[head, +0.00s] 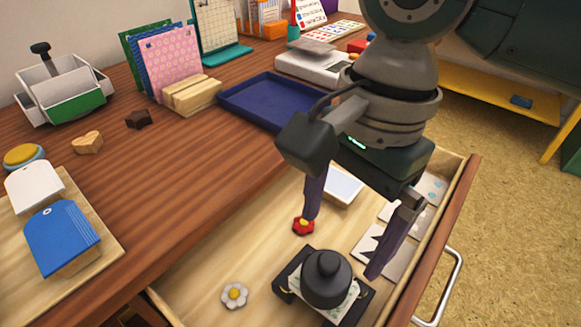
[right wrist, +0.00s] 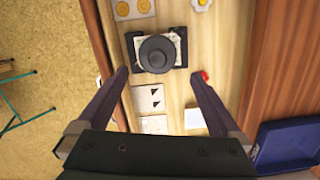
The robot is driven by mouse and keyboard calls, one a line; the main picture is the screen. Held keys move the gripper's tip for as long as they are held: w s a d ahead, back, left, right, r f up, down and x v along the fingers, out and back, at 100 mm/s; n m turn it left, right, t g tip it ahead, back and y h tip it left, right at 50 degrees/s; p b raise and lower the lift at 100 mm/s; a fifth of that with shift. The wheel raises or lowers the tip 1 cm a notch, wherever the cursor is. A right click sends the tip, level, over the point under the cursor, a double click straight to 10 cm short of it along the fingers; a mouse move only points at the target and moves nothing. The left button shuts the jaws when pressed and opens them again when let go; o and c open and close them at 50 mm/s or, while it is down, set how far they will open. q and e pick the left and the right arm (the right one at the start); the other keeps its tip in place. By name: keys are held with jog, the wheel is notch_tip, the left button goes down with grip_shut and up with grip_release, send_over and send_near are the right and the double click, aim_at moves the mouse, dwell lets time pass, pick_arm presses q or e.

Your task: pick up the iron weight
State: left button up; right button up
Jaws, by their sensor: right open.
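The iron weight (head: 326,278) is a dark grey round piece with a knob on top. It stands in the open drawer, on a pale patterned sheet over a black holder (head: 290,268). It also shows in the right wrist view (right wrist: 157,53), seen from above. My right gripper (head: 342,247) is open and empty over the drawer. In the head view its fingers are just behind the weight, one to each side. In the right wrist view (right wrist: 160,73) the weight lies just beyond the fingertips, between their lines. My left gripper is not in view.
A red flower-shaped piece (head: 303,226) and a white flower (head: 235,296) lie in the drawer. Flat cards (head: 385,252) lie along its right side. The wooden drawer wall (head: 445,215) bounds it. A blue tray (head: 262,100) sits on the desk behind.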

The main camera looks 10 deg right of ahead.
aim_at(331, 258)
jog(key=f+b, duration=0.1)
jog(key=f, duration=0.1)
jog(key=s+a+f+b, duration=0.1)
jog(key=f, duration=0.3)
jog(key=shift+s+a+f+b, duration=0.15)
jog(key=shift+a+f+b, duration=0.1)
jog(key=shift+b, duration=0.15)
jog(key=shift+c, duration=0.2)
grip_shut()
jog(key=shift+r, duration=0.15)
